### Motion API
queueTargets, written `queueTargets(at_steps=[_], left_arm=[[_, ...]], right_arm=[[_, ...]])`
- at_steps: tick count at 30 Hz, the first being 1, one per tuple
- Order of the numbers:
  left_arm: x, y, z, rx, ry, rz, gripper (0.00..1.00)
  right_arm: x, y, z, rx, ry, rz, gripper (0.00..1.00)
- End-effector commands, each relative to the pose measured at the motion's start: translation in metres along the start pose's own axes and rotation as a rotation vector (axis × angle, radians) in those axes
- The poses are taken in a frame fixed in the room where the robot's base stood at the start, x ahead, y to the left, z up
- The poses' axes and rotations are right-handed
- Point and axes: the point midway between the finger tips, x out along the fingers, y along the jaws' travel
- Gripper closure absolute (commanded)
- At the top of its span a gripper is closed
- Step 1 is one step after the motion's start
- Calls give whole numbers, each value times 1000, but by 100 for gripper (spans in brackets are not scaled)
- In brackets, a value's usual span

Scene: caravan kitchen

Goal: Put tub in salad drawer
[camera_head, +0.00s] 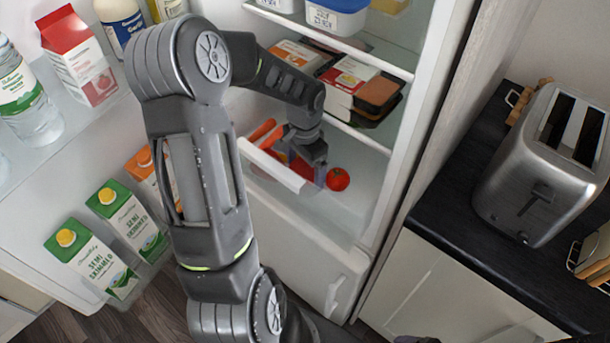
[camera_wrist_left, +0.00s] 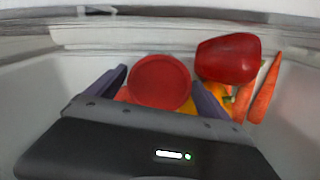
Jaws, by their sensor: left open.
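The salad drawer (camera_head: 272,166) is pulled out at the bottom of the open fridge; its inner wall (camera_wrist_left: 35,105) surrounds my left gripper in the wrist view. A tub with a round red lid (camera_wrist_left: 160,82) shows in the drawer, between the spread dark fingers of my left gripper (camera_wrist_left: 157,88). The gripper (camera_head: 316,178) is open and reaches down into the drawer in the head view. I cannot tell whether the fingers touch the tub. In the head view the tub is mostly hidden behind the gripper.
A red pepper (camera_wrist_left: 228,58) and carrots (camera_wrist_left: 264,90) lie beside the tub, with something orange-yellow partly hidden under it. A red round item (camera_head: 337,179) shows right of the gripper. Fridge shelves hang above, the door with milk cartons (camera_head: 92,262) is left, and a toaster (camera_head: 540,165) stands right.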

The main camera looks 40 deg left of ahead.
Motion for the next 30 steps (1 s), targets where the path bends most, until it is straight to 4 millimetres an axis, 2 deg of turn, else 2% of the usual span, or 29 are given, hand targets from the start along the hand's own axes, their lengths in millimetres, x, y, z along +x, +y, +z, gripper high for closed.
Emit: queueTargets(at_steps=[6, 12, 18, 30], left_arm=[[-48, -1, -1, 1, 6, -4, 9], [-79, 0, -1, 1, 3, -2, 9], [-88, 0, 0, 2, 1, 0, 9], [-87, 0, 0, 1, 0, 0, 9]], right_arm=[[3, 1, 0, 0, 0, 0, 17], [4, 2, 0, 0, 0, 0, 17], [4, 2, 0, 0, 0, 0, 17], [4, 2, 0, 0, 0, 0, 17]])
